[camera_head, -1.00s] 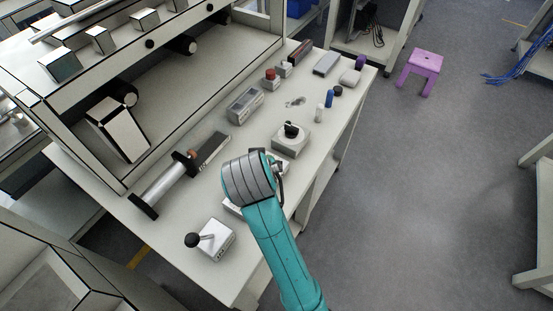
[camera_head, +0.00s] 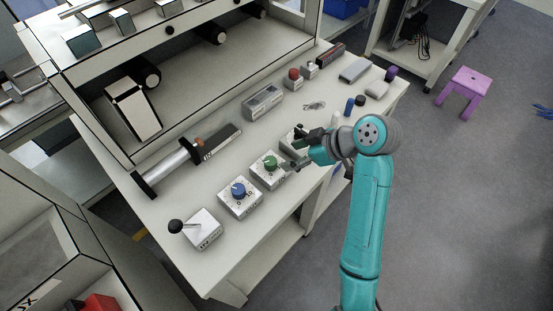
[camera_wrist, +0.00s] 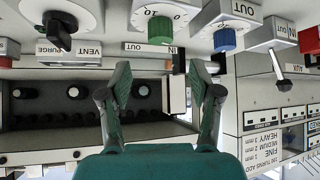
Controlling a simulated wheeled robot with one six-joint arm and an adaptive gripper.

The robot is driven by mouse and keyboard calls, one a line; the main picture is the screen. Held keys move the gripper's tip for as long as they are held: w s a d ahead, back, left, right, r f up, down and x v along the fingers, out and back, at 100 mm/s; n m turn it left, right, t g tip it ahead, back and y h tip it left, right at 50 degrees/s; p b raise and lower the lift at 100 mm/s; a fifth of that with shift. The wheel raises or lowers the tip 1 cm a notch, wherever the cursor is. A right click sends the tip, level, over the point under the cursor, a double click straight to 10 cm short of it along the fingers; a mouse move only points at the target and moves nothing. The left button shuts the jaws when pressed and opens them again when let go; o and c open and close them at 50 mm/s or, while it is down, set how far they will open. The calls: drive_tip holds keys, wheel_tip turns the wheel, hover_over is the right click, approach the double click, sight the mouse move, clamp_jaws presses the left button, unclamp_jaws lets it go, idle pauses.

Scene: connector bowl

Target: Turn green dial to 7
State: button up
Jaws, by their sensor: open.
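The green dial (camera_head: 270,162) sits on a white box with a printed scale, in the middle of the bench's row of controls. It also shows in the wrist view (camera_wrist: 160,29), at the top centre, with part of its number ring visible. Its exact setting is too small to read. My gripper (camera_head: 301,152) is just right of the green dial's box and apart from the dial. In the wrist view my gripper (camera_wrist: 161,70) has its two fingers spread wide, with nothing between them. The green dial appears beyond the fingertips, roughly centred between them.
A blue dial (camera_head: 238,190) on a similar box stands left of the green one, then a lever box (camera_head: 203,232). A box with a black knob (camera_wrist: 58,30) is on the other side, partly hidden by my gripper in the head view. A grey device (camera_head: 262,103) lies behind.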

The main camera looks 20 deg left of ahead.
sight(271, 161)
drive_tip(key=x, duration=0.9)
drive_tip(key=shift+a+f, duration=0.15)
drive_tip(key=shift+f, duration=0.05)
drive_tip(key=c, duration=1.1)
